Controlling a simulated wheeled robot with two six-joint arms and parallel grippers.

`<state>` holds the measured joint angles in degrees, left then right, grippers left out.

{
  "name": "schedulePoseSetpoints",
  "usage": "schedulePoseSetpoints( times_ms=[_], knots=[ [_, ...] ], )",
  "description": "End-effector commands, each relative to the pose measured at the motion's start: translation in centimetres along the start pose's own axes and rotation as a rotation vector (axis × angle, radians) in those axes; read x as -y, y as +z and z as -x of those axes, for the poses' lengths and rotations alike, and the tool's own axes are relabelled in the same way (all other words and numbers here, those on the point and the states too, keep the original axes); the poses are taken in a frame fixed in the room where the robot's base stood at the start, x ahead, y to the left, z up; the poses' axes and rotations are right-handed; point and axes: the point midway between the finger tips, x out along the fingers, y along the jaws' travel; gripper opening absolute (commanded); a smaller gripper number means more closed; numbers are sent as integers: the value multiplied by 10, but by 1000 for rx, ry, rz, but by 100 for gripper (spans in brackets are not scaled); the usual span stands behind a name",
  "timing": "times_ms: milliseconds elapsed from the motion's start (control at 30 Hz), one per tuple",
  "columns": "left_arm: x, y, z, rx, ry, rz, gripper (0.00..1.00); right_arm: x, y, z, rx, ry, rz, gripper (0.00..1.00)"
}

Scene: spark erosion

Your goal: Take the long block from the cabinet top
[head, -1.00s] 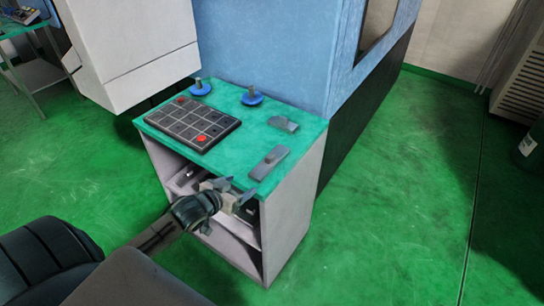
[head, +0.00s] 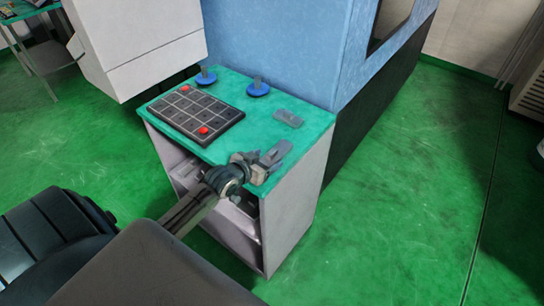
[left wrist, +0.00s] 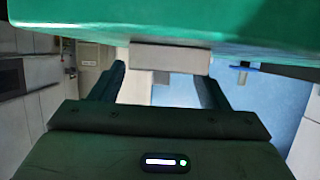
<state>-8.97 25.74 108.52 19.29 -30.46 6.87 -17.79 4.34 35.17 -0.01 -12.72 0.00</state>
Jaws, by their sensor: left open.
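The long grey block (head: 277,151) lies on the green cabinet top (head: 262,133) near its front right corner. In the head view my left gripper (head: 268,164) partly covers it at the front edge. In the left wrist view the block (left wrist: 170,58) shows end-on between the tips of my open left gripper (left wrist: 160,85), against the green top (left wrist: 160,22), which fills the upper part. The fingers are on either side of it in the picture; I cannot tell whether they touch it. My right gripper is not in view.
A smaller grey piece (head: 288,118) lies behind the long block. A dark keypad (head: 196,114) with red buttons and two blue-based knobs (head: 206,77) (head: 258,87) stand on the top. The blue machine (head: 275,50) rises behind. Green floor (head: 410,200) is clear to the right.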

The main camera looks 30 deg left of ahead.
Motion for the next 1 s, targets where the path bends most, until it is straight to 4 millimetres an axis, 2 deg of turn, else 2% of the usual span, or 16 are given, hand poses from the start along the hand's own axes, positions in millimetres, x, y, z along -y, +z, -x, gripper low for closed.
schedulePoseSetpoints(
  times_ms=[100,233,533,833,867,1000],
  knots=[
    [2,-10,-18,-3,-1,5,69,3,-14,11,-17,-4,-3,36],
    [2,-6,-33,-1,-2,3,69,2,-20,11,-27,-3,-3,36],
    [2,-5,-38,-1,-2,0,69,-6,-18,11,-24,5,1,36],
    [2,-5,-38,-1,-2,0,10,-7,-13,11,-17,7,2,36],
    [2,-6,-38,-3,-1,-1,7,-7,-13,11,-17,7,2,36],
    [2,-6,-38,-3,-2,-1,7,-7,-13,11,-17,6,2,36]
  ],
)
